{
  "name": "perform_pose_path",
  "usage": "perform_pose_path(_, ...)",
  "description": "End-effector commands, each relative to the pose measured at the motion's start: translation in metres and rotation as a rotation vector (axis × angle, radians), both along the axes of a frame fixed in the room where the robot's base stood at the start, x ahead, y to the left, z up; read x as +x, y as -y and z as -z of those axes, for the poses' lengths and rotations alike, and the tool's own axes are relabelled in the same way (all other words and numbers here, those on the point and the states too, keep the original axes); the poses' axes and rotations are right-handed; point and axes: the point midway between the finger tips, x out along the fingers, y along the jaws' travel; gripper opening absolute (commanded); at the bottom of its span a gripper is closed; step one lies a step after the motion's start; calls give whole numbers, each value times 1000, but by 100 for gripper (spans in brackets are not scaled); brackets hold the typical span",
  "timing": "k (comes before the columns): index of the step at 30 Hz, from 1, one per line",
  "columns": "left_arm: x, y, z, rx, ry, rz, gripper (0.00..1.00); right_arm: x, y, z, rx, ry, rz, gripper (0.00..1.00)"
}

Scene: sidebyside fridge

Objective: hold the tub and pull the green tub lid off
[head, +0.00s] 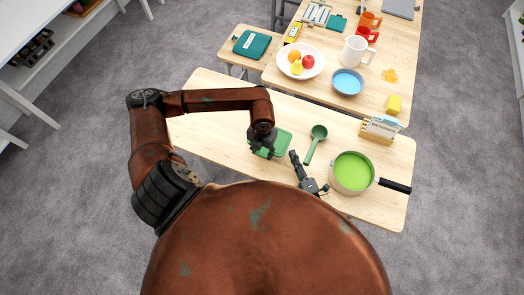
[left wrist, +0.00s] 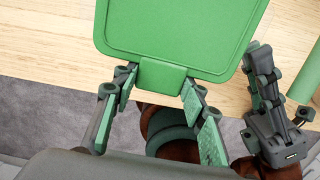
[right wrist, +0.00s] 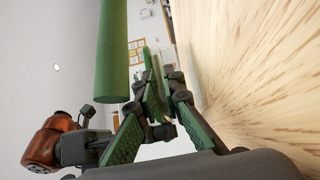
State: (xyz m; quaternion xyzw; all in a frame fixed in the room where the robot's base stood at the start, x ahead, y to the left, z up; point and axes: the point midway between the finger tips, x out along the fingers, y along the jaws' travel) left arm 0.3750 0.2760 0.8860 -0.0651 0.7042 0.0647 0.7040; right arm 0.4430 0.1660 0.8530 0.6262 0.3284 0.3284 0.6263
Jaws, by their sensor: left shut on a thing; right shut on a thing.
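The green tub lid (head: 283,137) lies over the tub on the near table, and it fills the top of the left wrist view (left wrist: 180,25). My left gripper (head: 263,152) is at the lid's near-left part; in the left wrist view its fingers (left wrist: 158,88) are on either side of the lid's front tab (left wrist: 160,76). My right gripper (head: 294,156) reaches in at the lid's right side. In the right wrist view its fingertips (right wrist: 163,82) are close together on a thin edge, seemingly the tub's. The tub's body is mostly hidden beneath the lid.
A green ladle (head: 318,133) lies just right of the lid, close to my right gripper. A pot of green liquid (head: 353,171) with a black handle stands further right. A boxed item (head: 380,128) stands behind it. The table's left end is clear.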

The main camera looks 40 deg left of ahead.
Motion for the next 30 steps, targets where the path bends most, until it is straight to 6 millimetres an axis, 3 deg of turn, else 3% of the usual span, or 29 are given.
perform_pose_path(4,0,-1,0,2,0,-1,15,0,1,1,-1,-1,0,0)
perform_pose_path(5,0,-1,0,2,0,-1,15,0,1,1,-1,-1,0,9)
perform_pose_path(7,0,-1,0,2,0,-1,15,0,1,1,-1,-1,0,13)
perform_pose_path(30,0,0,0,0,0,0,15,-10,15,0,-1,-1,0,13)
